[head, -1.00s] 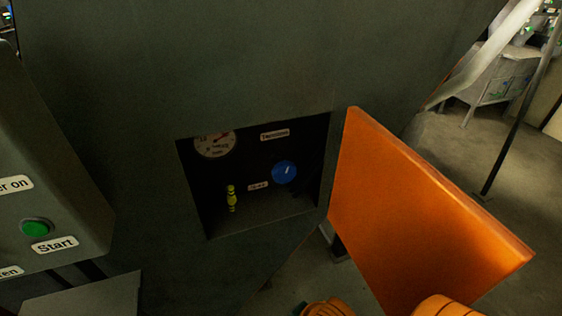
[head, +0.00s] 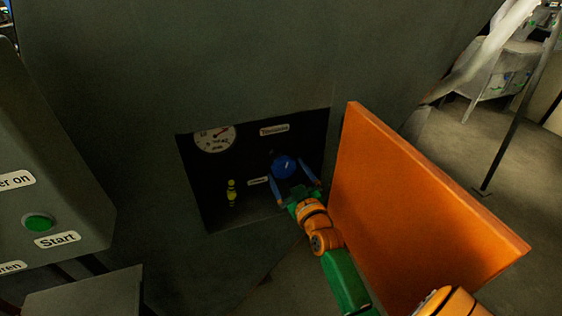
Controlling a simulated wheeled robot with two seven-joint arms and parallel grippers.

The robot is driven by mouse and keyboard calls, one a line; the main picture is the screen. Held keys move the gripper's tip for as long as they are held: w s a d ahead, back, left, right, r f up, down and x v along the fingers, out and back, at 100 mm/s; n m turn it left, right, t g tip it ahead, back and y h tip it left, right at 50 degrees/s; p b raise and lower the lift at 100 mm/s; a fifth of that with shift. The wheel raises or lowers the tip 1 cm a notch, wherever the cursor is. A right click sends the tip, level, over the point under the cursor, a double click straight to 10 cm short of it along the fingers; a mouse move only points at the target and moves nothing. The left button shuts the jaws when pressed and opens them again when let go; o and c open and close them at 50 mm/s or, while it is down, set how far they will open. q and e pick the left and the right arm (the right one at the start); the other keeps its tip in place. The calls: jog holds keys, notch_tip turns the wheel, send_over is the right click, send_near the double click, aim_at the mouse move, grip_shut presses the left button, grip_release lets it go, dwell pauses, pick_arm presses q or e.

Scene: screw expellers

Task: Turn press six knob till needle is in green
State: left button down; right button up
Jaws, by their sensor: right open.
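The blue knob (head: 284,166) sits on the dark back panel of a recess in the grey machine. My right gripper (head: 295,175) reaches into the recess from below. Its blue fingers are open, one on each side of the knob; I cannot tell whether they touch it. The round white gauge (head: 215,138) is at the recess's upper left, partly cut off by the top edge. Its red needle points to the upper right; a green zone is too small to make out. My left gripper is not in view.
An open orange door (head: 415,205) stands close to the right of my right arm. A small yellow fitting (head: 231,192) is left of the knob, inside the recess. A grey control box with a green Start button (head: 40,222) is at the left.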

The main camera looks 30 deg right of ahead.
jog(key=x, duration=0.5)
jog(key=shift+w, duration=0.25)
jog(key=shift+c, duration=0.2)
jog(key=c, duration=1.1)
